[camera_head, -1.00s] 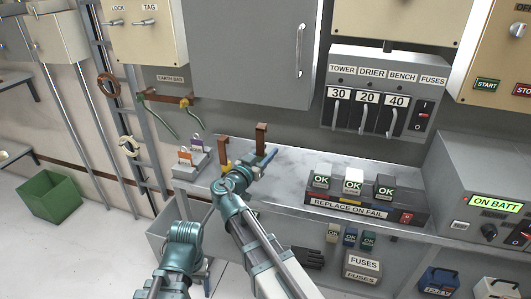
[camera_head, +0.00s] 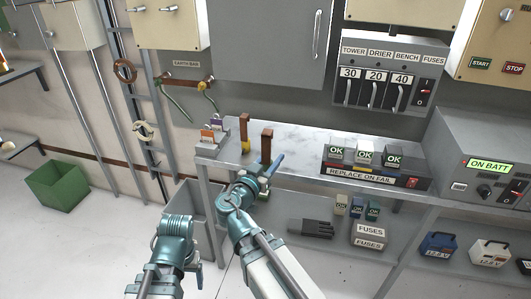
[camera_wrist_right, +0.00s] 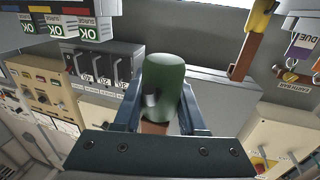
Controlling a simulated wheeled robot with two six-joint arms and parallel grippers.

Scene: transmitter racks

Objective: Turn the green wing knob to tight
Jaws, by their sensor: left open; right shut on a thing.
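In the right wrist view, a rounded green knob (camera_wrist_right: 166,88) with a small grey patch stands between the two fingers of my right gripper (camera_wrist_right: 160,105). The fingers are shut on it from both sides. A bit of brown bar shows just below it. In the head view, my right gripper (camera_head: 272,168) is at the lower end of an upright brown bar (camera_head: 266,146), over the bench's front edge; the green knob is hidden there. Its tight or loose marking cannot be seen. My left gripper (camera_head: 197,268) is open, low and in front of the bench, touching nothing visible.
A second brown bar (camera_head: 244,128) with a yellow part stands just left. Padlocks with tags (camera_head: 212,135) sit at the bench's left end. A row of OK units (camera_head: 364,156) stands to the right.

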